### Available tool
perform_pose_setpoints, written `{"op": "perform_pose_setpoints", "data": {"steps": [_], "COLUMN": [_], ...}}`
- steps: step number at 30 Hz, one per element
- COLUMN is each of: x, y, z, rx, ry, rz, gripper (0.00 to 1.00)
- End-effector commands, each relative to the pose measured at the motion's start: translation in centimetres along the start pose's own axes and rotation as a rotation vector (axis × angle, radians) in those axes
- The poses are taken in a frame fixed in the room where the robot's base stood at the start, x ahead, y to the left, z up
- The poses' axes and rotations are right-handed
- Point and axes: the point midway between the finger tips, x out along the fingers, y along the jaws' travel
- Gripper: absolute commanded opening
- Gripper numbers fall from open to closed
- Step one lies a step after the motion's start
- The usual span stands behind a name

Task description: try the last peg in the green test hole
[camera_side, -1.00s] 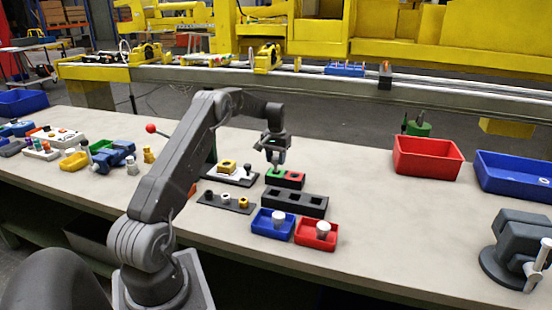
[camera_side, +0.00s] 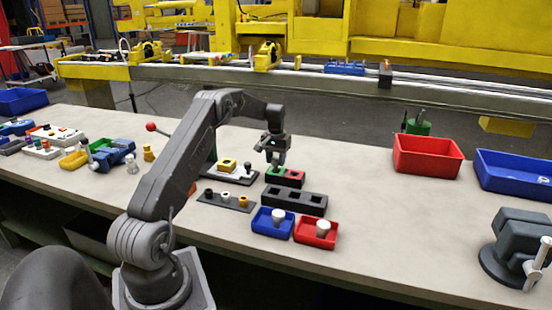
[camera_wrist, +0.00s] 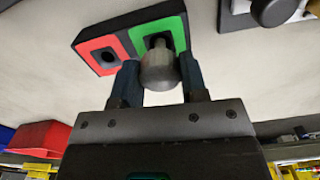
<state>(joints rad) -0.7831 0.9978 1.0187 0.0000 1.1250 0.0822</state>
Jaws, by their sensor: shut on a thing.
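My gripper (camera_side: 276,160) is shut on a grey metal peg with a wide round head (camera_wrist: 158,70), held between its two fingers in the wrist view. The peg's lower end is at the dark hole in the green test plate (camera_wrist: 135,38); how deep it sits is hidden by the head. The green plate also shows under my gripper in the side view (camera_side: 270,175). The red plate (camera_wrist: 86,48), with its own empty dark hole, is beside it on the same black block.
A black block with several square holes (camera_side: 295,201) lies in front. Blue (camera_side: 272,228) and red (camera_side: 316,238) small trays each hold a white-topped peg. Two strips with pegs and a yellow part (camera_side: 227,165) lie to the left.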

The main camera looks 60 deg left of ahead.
Motion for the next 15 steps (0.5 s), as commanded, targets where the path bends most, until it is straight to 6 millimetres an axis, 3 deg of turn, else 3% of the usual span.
{"op": "perform_pose_setpoints", "data": {"steps": [15], "x": [1.4], "y": [0.0], "z": [0.0], "rx": [0.000], "ry": [0.001], "rz": [0.000], "gripper": [0.17]}}
